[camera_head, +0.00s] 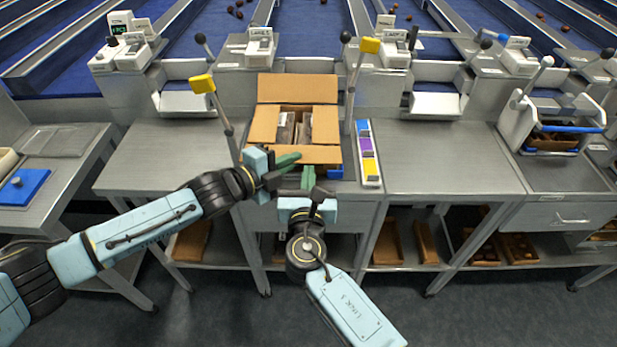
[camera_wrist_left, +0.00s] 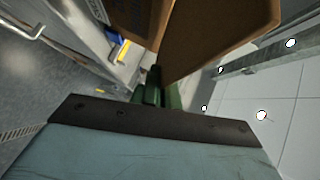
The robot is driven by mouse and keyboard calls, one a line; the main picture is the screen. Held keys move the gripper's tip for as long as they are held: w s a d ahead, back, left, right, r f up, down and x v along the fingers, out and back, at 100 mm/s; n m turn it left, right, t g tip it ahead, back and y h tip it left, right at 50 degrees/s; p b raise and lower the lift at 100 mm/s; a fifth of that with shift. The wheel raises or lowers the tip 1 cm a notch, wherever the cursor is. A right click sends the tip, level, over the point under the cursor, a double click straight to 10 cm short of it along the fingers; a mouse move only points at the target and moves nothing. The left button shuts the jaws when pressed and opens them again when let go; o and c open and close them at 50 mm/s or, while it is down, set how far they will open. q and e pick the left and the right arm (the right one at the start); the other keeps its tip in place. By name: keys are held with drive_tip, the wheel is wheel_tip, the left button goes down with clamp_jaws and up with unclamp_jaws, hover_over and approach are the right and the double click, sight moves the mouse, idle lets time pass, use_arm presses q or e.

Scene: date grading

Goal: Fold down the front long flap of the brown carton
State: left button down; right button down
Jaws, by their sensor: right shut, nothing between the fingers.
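The brown carton (camera_head: 338,154) stands on the grey bench, its top partly open, with packed contents (camera_head: 294,128) showing. Its back flap (camera_head: 297,88) stands raised, and its side flaps (camera_head: 263,124) lie inward, leaving a gap between them. The front long flap (camera_head: 318,154) shows as a tan strip along the near edge; its exact angle is unclear. My left gripper (camera_head: 297,157) is shut, its green fingers at this flap; contact is unclear. In the left wrist view, brown cardboard (camera_wrist_left: 220,35) rises just beyond the fingertips (camera_wrist_left: 157,72). My right gripper (camera_head: 307,174) is shut and empty at the carton's front.
A tray of blue, purple and yellow blocks (camera_head: 367,153) stands right of the carton. The bench (camera_head: 430,160) is clear to the right. Shelves with brown boxes lie below.

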drive_tip(key=shift+w+r, duration=0.15)
drive_tip(key=shift+r, duration=0.55)
use_arm(q)
drive_tip(key=shift+f, duration=0.1)
use_arm(e)
drive_tip(key=shift+r, duration=0.15)
use_arm(q)
drive_tip(key=c, duration=1.6)
unclamp_jaws()
drive_tip(key=shift+c, duration=0.2)
